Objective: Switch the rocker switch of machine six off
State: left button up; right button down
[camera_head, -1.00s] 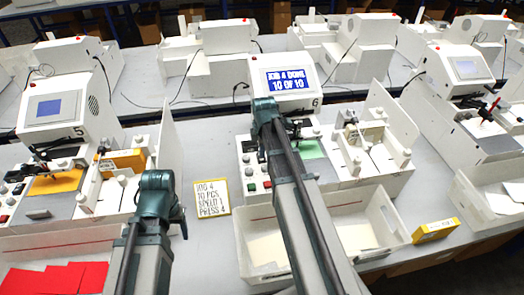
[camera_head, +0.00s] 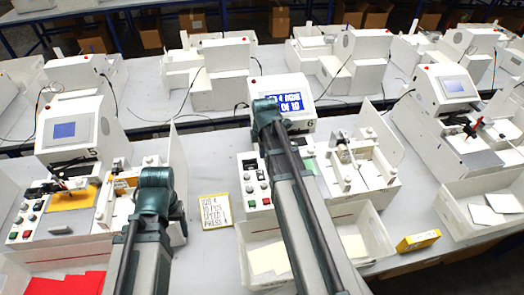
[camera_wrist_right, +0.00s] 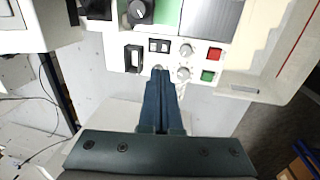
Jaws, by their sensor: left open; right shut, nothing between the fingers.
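Machine six (camera_head: 284,95) stands in the middle of the head view, with a lit blue screen that reads as a finished job. Its control panel (camera_head: 255,187) is partly behind my right arm. I cannot tell whether the tips touch the panel. My left arm shows at left in the head view; its gripper is hidden.
Grey knobs (camera_wrist_right: 185,50), a red button (camera_wrist_right: 214,54) and a green button (camera_wrist_right: 208,75) lie right of the tips. Machine five (camera_head: 75,130) stands left, another machine right. A yellow-framed note (camera_head: 216,210) and a white bin (camera_head: 362,225) are near my arms.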

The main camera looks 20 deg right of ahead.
aim_at(261, 172)
dwell(0.3)
jog(key=shift+w+d+r, duration=0.2)
jog(key=shift+w+d, duration=0.05)
jog(key=shift+w, duration=0.4)
jog(key=shift+f, duration=0.1)
jog(key=f+b, duration=0.4)
jog(key=w+f+b, duration=0.1)
jog(key=f+b, duration=0.4)
jog(key=w+f+b, duration=0.1)
jog(key=f+b, duration=0.3)
jog(key=shift+d+f+b, duration=0.25)
jog(key=shift+f+b, duration=0.05)
jog(key=shift+f, duration=0.05)
